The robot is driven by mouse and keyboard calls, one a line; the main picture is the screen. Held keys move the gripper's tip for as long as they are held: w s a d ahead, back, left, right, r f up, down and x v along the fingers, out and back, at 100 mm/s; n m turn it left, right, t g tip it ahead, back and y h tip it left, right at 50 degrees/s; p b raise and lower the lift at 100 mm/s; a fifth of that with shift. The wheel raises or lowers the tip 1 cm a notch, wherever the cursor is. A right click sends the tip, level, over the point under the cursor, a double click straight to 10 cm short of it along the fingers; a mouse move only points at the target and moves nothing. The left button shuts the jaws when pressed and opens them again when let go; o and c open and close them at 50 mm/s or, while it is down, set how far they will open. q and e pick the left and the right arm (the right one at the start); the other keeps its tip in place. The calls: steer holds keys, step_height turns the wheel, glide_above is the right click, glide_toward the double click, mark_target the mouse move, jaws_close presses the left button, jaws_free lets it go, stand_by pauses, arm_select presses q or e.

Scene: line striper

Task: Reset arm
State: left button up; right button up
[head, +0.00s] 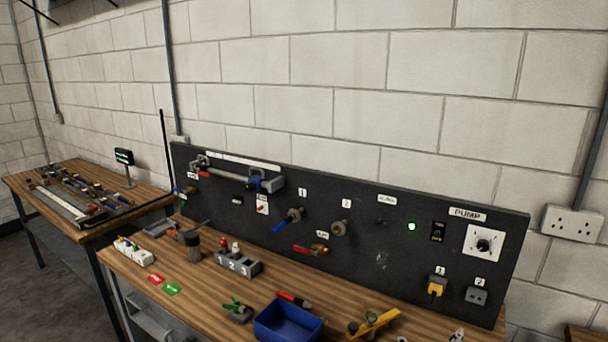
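Neither of my grippers shows in the head view, and no arm of mine can be made out. A black panel (372,225) stands along the back of the wooden workbench (200,278). It carries valves, labels, a lit green lamp (411,226) and a pump dial (484,245) on a white plate. A horizontal grey bar with a blue part (254,183) is mounted at its upper left. A blue-handled valve (288,221) and a red-handled valve (311,249) sit near the middle. A yellow plug (437,286) is at socket 1, and socket 2 (476,295) looks empty.
On the bench are a blue bin (288,321), a grey numbered holder (238,264), a white block (133,252), red and green tags (172,289), and a yellow tool (374,323). A second table (140,193) with several small parts stands left. A white wall socket (571,223) is at right.

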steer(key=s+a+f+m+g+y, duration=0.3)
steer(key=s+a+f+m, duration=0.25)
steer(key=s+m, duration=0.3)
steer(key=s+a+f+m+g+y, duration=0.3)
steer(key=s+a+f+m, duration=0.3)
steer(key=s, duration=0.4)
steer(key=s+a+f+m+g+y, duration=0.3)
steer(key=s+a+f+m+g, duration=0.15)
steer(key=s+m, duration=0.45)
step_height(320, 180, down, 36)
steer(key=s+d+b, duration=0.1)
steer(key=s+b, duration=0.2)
steer(key=b, duration=0.6)
arm_select(q)
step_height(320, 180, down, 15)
steer(key=b, duration=0.5)
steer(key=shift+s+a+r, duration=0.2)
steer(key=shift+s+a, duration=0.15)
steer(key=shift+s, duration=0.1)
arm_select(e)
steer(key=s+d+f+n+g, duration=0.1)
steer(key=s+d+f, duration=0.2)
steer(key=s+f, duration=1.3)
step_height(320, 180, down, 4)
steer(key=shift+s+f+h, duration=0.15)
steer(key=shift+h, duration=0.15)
